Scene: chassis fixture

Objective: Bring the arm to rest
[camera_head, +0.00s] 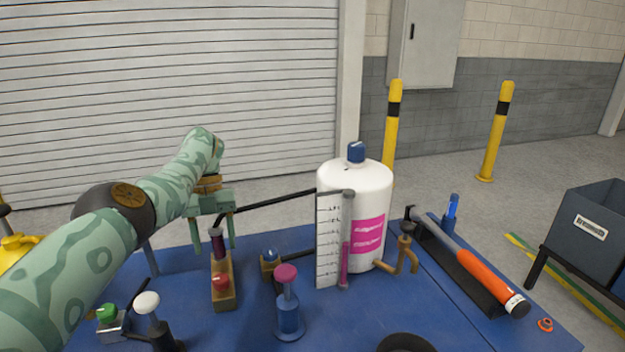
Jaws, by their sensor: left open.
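My left arm comes in from the left, patterned in two greens. Its gripper (213,242) points down, open, over the left part of the blue table (235,325). A dark purple knob (218,246) on a wooden block (223,290) shows between and just below its fingers. I cannot tell whether the fingers touch the knob. A red button (221,281) sits on the front of the same block. My right gripper is not in view.
Nearby are a pink-topped blue plunger (288,305), a white-knobbed lever (147,303), a brass tap (405,255) and an orange-handled tool (480,275). A grey bin (595,215) stands right.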

